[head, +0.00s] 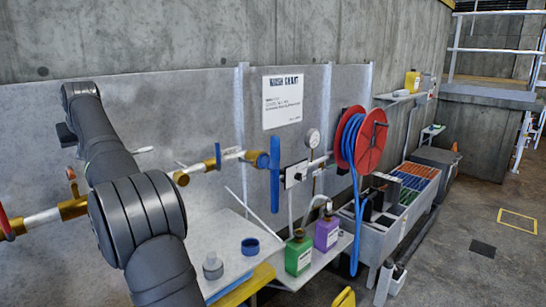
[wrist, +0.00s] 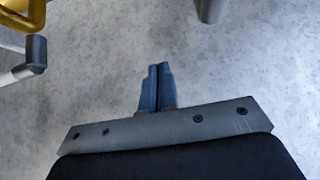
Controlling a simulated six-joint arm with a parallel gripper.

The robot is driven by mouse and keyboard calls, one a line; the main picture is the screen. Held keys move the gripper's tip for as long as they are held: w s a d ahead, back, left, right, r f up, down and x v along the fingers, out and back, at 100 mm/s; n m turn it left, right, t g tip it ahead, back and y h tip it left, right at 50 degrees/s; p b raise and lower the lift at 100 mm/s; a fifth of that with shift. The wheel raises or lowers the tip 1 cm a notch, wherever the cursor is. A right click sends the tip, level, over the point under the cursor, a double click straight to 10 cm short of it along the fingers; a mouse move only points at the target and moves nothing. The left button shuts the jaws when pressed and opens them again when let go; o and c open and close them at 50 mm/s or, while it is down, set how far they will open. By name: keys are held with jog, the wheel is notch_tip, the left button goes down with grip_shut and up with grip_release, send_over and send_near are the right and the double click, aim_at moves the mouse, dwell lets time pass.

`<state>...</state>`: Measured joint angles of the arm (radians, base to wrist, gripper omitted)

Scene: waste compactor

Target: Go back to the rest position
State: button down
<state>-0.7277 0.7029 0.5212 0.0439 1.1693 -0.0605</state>
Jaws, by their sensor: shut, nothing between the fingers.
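My gripper (wrist: 157,72) shows in the wrist view with its two blue fingers pressed together, shut and empty. Behind it is the grey speckled wall panel (wrist: 100,80). In the head view my dark arm rises on the left in front of the same panel (head: 220,100), and the fingers cannot be made out there.
A pipe with brass fittings (head: 72,208) and a blue handle (head: 275,175) runs along the panel. A red hose reel (head: 373,140) hangs to the right. A green jug (head: 298,254) and a purple jug (head: 327,233) stand on a shelf. A blue ring (head: 250,246) lies on the bench.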

jog(key=shift+s+r, duration=0.1)
jog(key=shift+r, duration=0.15)
